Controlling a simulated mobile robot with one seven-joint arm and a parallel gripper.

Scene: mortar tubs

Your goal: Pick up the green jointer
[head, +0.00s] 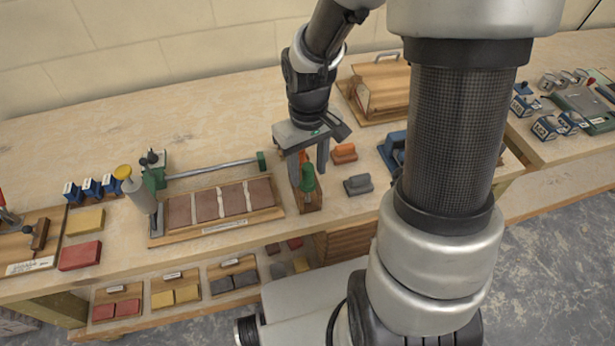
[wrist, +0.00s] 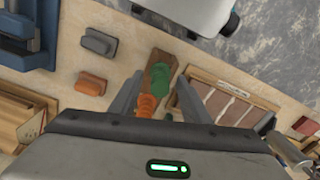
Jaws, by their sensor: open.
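The green jointer (head: 308,178) stands with its handle up in a small wooden holder (head: 313,203) near the bench's front edge. It also shows in the wrist view (wrist: 160,78), just beyond my fingertips. An orange-handled tool (wrist: 147,105) is beside it, on the side nearer my palm, and appears between my fingers in that view. My gripper (head: 308,168) points down over the holder, open, with its fingers around the handles' area. Whether a finger touches either handle cannot be told. The lower part of the jointer is hidden in the holder.
An orange block (head: 344,153) and a grey block (head: 358,185) lie just right of the holder. A wooden tray with brown bricks (head: 220,225) is on the left. A wooden box (head: 382,88) stands behind. Bare bench lies at back left.

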